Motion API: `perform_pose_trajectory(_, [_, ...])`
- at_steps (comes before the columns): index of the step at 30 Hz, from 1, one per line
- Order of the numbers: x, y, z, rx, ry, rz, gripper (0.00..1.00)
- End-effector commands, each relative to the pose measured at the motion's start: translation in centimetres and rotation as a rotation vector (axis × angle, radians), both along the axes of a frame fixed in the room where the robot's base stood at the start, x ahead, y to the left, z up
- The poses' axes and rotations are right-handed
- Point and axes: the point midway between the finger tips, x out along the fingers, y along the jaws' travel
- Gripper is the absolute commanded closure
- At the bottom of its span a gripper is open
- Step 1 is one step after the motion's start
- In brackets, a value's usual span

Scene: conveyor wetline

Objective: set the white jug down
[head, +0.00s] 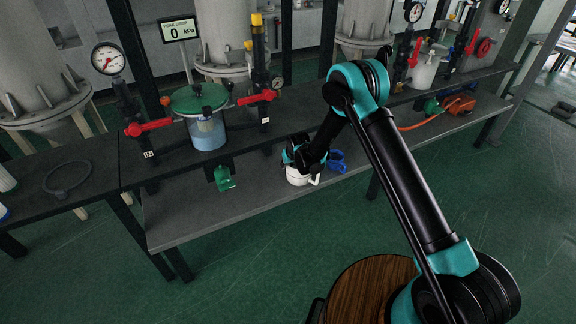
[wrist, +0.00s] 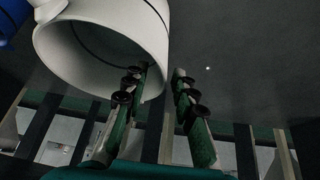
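The white jug (head: 298,177) is on the lower grey shelf, under my gripper (head: 305,160), which hides part of it. In the wrist view the white jug (wrist: 105,45) shows its wide round mouth at the upper left. My gripper (wrist: 160,85) is open there, its two fingers apart. The left finger overlaps the mouth of the jug and appears to be inside it. The right finger is outside the wall, with a narrow dark gap between them.
A blue mug (head: 337,161) stands close to the right of the jug. A green object (head: 223,178) is on the shelf to the left. A lidded vessel (head: 207,130) with red-handled valves stands on the upper shelf. The front left of the lower shelf (head: 195,215) is clear.

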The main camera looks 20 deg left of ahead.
Motion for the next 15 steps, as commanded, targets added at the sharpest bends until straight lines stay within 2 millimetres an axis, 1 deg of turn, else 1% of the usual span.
perform_pose_trajectory(5, [-1.0, -0.8, 2.2, 0.0, 0.0, 0.0, 0.73])
perform_pose_trajectory(15, [-3.2, -2.8, 7.4, 0.0, 0.0, 0.0, 0.73])
